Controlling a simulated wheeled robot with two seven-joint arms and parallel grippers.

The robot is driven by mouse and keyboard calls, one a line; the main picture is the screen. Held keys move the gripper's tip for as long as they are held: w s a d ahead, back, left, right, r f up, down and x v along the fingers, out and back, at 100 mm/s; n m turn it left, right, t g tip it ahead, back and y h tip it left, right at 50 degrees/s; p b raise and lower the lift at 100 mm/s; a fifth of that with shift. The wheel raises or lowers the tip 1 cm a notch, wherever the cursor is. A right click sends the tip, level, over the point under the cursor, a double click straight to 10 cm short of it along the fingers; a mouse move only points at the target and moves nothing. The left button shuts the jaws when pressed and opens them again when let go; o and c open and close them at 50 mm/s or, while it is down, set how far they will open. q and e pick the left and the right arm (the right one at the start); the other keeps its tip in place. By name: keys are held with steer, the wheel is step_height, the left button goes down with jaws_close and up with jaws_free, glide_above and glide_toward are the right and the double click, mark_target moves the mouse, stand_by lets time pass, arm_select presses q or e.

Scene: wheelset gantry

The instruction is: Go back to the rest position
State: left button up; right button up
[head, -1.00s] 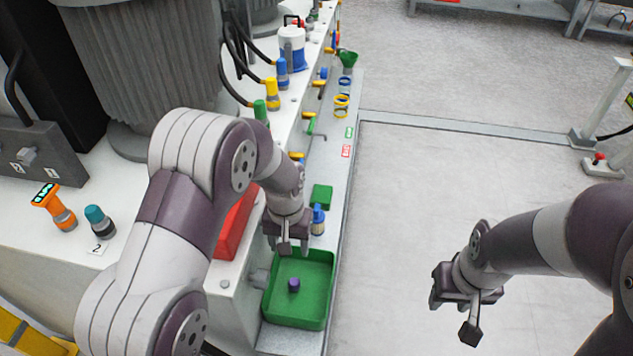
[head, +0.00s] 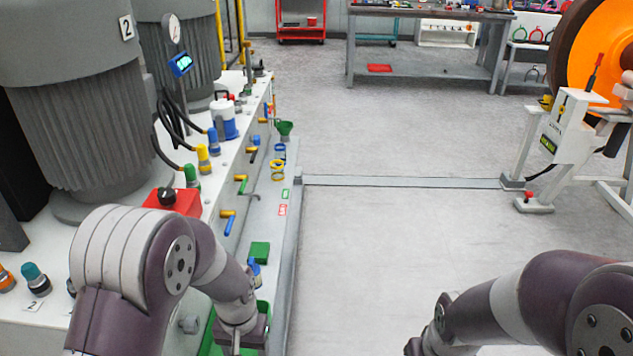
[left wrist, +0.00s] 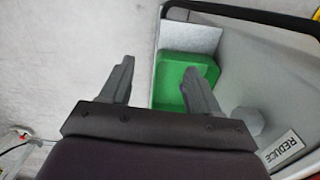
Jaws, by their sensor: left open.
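My left gripper shows at the bottom of the head view (head: 240,340), above the green tray (head: 208,335), and hides most of it. In the left wrist view my left gripper (left wrist: 160,80) has its two fingers wide apart with nothing between them. The green tray (left wrist: 172,72) lies beyond the fingers there, partly covered by the right one. My right gripper (head: 418,346) is at the bottom edge of the head view over the floor, with its fingertips cut off by the frame.
The machine bench with a red box (head: 175,201), colored valves and a green block (head: 260,252) runs along the left. Open floor (head: 390,240) lies in the middle. A white stand (head: 565,130) with an orange wheel (head: 600,50) is at the right. A workbench (head: 430,50) stands at the back.

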arm_select(q)
steer(key=s+a+r+t, duration=0.1)
steer(key=s+a+r, duration=0.3)
steer(key=s+r, duration=0.45)
step_height(320, 180, up, 17)
steer(key=n+p, duration=0.1)
steer(key=p, duration=1.6)
steer(key=shift+s+a+t, duration=0.15)
steer(key=shift+s+t, duration=0.1)
steer(key=shift+t, duration=0.15)
